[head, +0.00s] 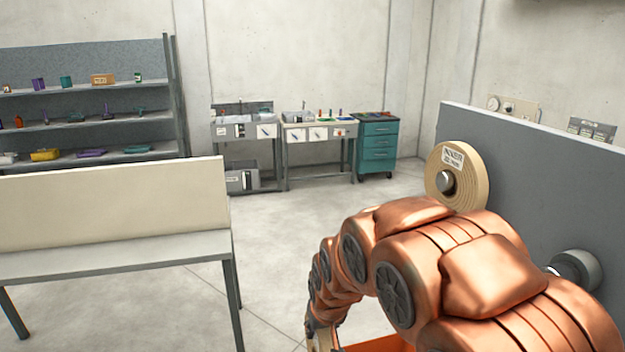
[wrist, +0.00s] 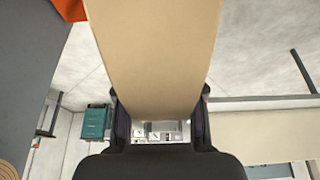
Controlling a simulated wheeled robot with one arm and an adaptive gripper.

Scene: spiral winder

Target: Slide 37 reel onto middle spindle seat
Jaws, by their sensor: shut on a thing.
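My gripper (wrist: 158,118) is shut on a wide tan thing (wrist: 155,60), seen edge-on between its two dark fingers in the wrist view. It looks like a reel's rim; no number on it shows. In the head view my copper arm reaches down to the bottom edge and hides most of the gripper. A grey panel (head: 530,180) stands at the right. A tan wound reel (head: 470,190) with a white label sits on its far spindle (head: 445,181). A bare round grey spindle seat (head: 578,268) shows nearer, partly behind my arm. The held thing is apart from both.
An orange surface (head: 380,342) lies below my arm. A table with an upright cream board (head: 110,208) stands at the left. Shelves (head: 90,90), workbenches (head: 285,130) and a teal drawer cabinet (head: 377,148) stand at the back. The floor between is clear.

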